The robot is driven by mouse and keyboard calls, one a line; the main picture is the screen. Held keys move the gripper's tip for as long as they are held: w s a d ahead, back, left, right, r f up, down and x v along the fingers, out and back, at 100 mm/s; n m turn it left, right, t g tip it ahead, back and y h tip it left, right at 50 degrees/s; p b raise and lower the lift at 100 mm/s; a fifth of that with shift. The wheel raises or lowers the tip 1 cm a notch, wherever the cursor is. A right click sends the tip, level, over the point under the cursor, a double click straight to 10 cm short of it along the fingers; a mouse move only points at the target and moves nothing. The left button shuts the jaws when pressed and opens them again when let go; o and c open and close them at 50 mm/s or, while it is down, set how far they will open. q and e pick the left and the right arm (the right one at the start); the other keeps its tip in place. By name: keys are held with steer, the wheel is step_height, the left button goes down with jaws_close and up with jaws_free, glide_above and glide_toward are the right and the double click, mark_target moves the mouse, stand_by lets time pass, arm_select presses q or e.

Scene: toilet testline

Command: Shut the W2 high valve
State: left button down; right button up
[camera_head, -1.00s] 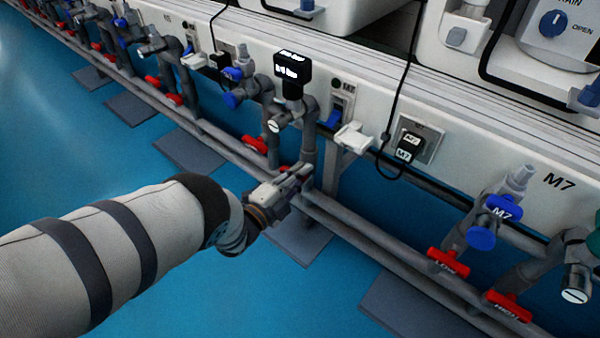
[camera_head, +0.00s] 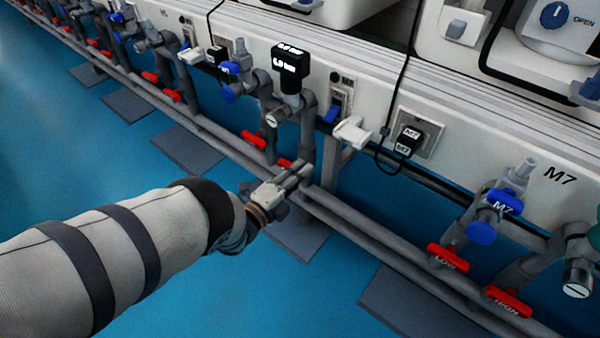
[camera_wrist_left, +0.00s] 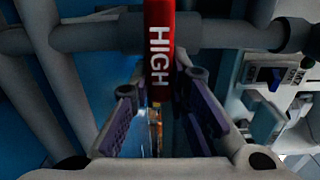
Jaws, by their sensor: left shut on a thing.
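A red valve handle marked HIGH (camera_wrist_left: 159,50) stands between the two fingers of my left gripper (camera_wrist_left: 158,85) in the left wrist view. The fingers are shut on it. In the head view my left gripper (camera_head: 297,175) is at the lower pipes under the black gauge, and only a small red part of the handle (camera_head: 285,162) shows past it. Another red handle (camera_head: 253,139) is just to the left on the same pipework. No W2 label is readable in these frames. My right gripper is not in view.
Grey pipes (camera_head: 375,233) run along the wall. A black gauge (camera_head: 290,62) stands above my gripper. A white bracket (camera_head: 351,132) and a blue M7 valve (camera_head: 482,232) are to the right, with red LOW (camera_head: 448,257) and HIGH (camera_head: 508,303) handles. Blue floor lies open in front.

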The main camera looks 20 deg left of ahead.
arm_select(q)
steer(key=shift+a+f, duration=0.1)
steer(key=c, duration=1.5)
jaws_free()
steer(key=v, duration=1.2)
